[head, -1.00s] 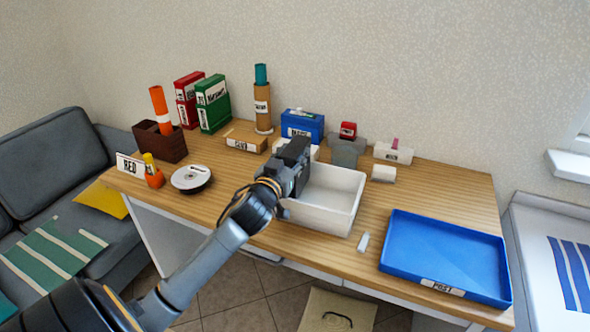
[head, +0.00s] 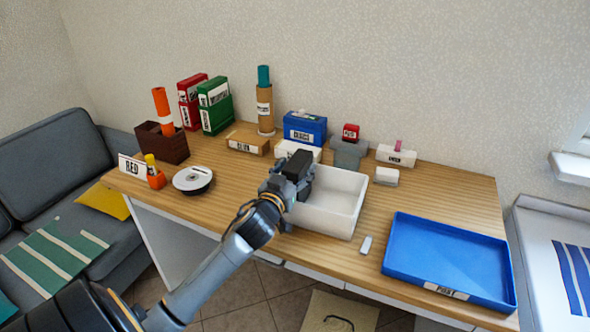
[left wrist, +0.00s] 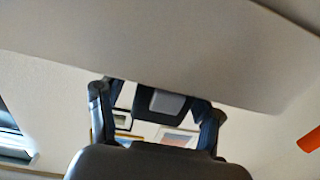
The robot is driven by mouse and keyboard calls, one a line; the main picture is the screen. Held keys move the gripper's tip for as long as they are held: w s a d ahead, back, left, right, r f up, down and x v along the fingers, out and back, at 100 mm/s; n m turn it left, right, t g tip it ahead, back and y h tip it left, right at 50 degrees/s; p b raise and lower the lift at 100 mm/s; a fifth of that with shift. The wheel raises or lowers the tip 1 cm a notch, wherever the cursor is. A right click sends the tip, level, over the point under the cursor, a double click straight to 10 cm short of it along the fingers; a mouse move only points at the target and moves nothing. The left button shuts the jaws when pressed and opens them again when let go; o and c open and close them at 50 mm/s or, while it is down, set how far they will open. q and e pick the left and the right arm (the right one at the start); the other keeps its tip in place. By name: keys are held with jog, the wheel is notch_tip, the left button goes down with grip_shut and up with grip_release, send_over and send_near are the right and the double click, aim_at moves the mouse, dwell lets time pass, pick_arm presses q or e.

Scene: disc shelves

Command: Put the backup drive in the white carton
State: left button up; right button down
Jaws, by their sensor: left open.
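The white carton (head: 345,206), an open-topped bin, stands on the desk near its front edge. My left gripper (head: 292,178) is at the carton's left end and covers part of its rim; its fingertips are hard to make out there. In the left wrist view its two fingers (left wrist: 157,110) are spread apart. A dark block with a light grey patch (left wrist: 167,102) shows between them; I cannot tell whether it is a part of the gripper. I cannot pick out the backup drive for sure; a small pale flat piece (head: 366,245) lies right of the carton. My right gripper is not in view.
A blue tray (head: 446,255) fills the desk's front right. A disc stack (head: 192,180) and orange cup (head: 156,180) stand at left. Binders, a blue box (head: 304,128) and small white boxes (head: 387,176) line the back.

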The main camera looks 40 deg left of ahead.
pick_arm(q)
jog(key=shift+r, duration=0.15)
jog(key=b+v, duration=0.1)
jog(key=v, duration=1.1)
